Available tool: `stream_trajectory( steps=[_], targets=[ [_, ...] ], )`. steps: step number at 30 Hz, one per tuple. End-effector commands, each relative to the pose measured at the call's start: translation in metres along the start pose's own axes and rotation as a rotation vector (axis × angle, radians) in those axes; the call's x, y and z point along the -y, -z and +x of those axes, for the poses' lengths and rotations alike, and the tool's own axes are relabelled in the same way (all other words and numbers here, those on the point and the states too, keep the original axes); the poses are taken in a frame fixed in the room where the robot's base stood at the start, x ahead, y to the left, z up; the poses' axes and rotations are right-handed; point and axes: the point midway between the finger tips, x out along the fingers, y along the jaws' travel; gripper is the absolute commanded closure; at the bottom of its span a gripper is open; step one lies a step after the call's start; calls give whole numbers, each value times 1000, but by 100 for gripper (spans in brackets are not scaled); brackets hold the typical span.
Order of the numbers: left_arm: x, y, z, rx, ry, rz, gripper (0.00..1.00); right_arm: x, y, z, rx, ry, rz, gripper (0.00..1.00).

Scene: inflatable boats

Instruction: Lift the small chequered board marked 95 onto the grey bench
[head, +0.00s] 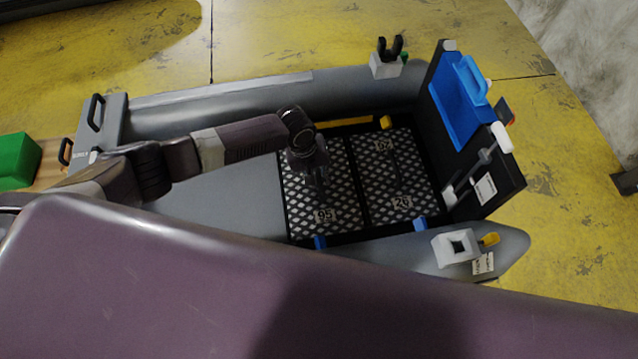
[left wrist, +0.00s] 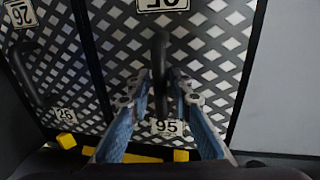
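The chequered board marked 95 (head: 338,212) lies flat inside the grey inflatable boat, black with a pale lattice. In the left wrist view the board (left wrist: 215,45) fills the middle, with a 95 label near the bottom and an inverted one at the top. A black handle (left wrist: 160,60) stands up from it. My left gripper (head: 318,180) is over the board; its two fingers (left wrist: 161,92) are apart, on either side of the handle. I cannot tell whether they touch it. A broad flat grey surface (head: 225,195), perhaps the bench, adjoins the board's left edge. My right gripper is not in view.
A second chequered board marked 26 (head: 398,170) lies close along the right side of board 95. Blue tabs (head: 320,242) and yellow pieces (head: 386,122) edge the boards. The boat's grey tube (head: 250,97) runs behind. My own purple arm covers the foreground.

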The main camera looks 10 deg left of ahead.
Motion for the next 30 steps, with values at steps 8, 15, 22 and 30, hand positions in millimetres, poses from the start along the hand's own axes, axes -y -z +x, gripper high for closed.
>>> stream_trajectory(
  steps=[8, 15, 22, 30],
  targets=[
    [0, 0, 0, 0, 1, 0, 100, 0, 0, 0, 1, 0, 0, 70],
    [0, 0, 0, 0, 1, 0, 100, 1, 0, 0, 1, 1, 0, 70],
    [-1, 1, -2, -1, -2, 0, 100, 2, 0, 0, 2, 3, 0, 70],
    [-4, 1, -13, -1, -4, 1, 100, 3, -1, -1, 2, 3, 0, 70]
  ],
)
